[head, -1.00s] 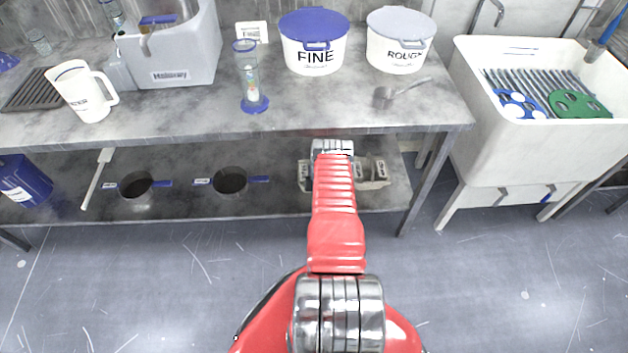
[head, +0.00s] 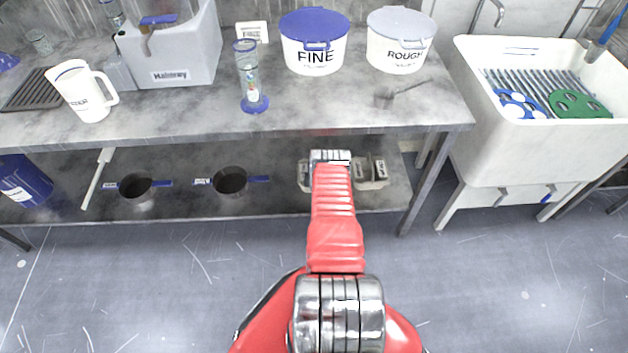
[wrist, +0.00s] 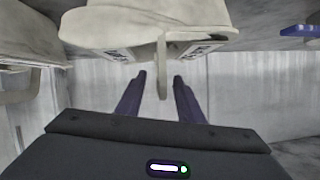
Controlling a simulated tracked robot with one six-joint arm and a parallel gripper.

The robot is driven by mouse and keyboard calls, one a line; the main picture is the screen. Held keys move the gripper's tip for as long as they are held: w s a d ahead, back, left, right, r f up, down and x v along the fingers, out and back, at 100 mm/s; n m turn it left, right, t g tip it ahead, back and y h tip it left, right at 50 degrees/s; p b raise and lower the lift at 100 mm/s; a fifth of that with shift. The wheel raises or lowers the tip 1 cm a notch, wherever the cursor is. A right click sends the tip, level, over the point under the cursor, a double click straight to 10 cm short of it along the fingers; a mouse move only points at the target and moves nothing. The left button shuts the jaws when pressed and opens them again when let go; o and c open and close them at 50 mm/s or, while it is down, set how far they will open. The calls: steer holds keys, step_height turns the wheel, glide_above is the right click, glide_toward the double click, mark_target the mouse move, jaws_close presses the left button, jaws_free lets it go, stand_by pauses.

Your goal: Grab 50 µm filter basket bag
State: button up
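Pale filter basket bags sit on the lower shelf in the head view, one partly showing left of my arm (head: 304,176) and one to its right (head: 372,174). My arm hides the space between them, and my gripper's fingers are hidden there. In the wrist view my gripper (wrist: 160,77) is open, with two dark fingers. A pale bag (wrist: 150,22) is just ahead of the fingertips, and its narrow strip or handle hangs down between the fingers, with gaps visible on both sides. Its labels are too small to read, so I cannot tell which bag is 50 µm.
Another pale bag with a loop handle (wrist: 30,50) is at the left in the wrist view. The bench top (head: 200,115) overhangs the shelf. A table leg (head: 425,185) stands to the right.

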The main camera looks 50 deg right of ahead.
steer(key=shift+c, duration=0.4)
jaws_close()
stand_by(0.9)
